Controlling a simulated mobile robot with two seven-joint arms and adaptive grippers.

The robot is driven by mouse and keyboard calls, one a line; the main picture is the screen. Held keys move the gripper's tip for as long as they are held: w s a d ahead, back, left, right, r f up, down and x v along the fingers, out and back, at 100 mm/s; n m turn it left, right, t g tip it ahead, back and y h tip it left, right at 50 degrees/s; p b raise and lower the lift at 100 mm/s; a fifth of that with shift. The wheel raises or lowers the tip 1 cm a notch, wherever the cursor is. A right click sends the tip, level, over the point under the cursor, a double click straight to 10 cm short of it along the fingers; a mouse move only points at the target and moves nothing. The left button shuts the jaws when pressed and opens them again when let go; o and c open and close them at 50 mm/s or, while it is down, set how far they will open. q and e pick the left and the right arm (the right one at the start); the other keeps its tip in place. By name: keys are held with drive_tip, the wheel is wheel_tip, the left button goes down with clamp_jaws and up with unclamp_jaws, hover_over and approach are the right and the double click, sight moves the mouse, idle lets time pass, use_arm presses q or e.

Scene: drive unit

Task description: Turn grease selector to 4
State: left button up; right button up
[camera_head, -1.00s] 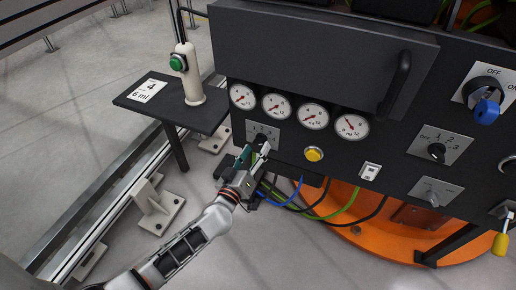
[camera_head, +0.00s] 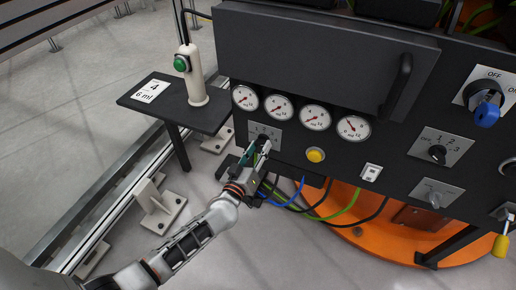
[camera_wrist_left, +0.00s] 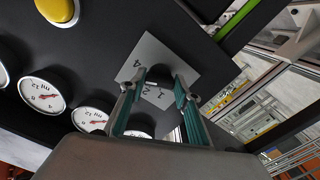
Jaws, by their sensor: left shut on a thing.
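The grease selector is a small grey numbered plate (camera_head: 274,131) with a dark knob (camera_head: 262,139), at the lower left of the black panel under the gauges. In the left wrist view the plate (camera_wrist_left: 149,50) shows the figure 4 near one edge, and the dark knob (camera_wrist_left: 160,74) sits between the teal finger pads. My left gripper (camera_head: 257,148) is shut on the knob, one finger on each side. The gripper hides part of the plate, and I cannot tell which figure the knob points to. My right gripper is not in view.
A card reading 4 and 6 ml (camera_head: 151,91) lies on a black side shelf (camera_head: 206,118), beside a cream handle with a green button (camera_head: 181,64). Several gauges, a yellow button (camera_head: 315,155) and other selectors are on the panel. Loose cables (camera_head: 290,194) hang below it.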

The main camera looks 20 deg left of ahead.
use_arm(q)
drive_tip(key=shift+w+r+m+p, duration=0.15)
drive_tip(key=shift+r+m+p, duration=0.15)
drive_tip(key=shift+r+m, duration=0.25)
drive_tip(key=shift+f+m+p, duration=0.4)
drive_tip(key=shift+m+p, duration=0.05)
drive_tip(key=shift+m, duration=0.6)
drive_tip(key=shift+f, duration=0.2)
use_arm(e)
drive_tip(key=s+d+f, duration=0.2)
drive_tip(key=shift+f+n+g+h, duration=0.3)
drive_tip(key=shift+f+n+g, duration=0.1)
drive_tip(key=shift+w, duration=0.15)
use_arm(q)
drive_tip(key=o, duration=1.1)
drive_tip(key=shift+o, duration=0.2)
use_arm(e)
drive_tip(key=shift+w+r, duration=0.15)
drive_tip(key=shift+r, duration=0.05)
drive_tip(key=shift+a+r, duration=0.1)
use_arm(q)
drive_tip(key=s, duration=0.7)
drive_tip(key=shift+s+a, duration=0.15)
drive_tip(key=shift+s, duration=0.25)
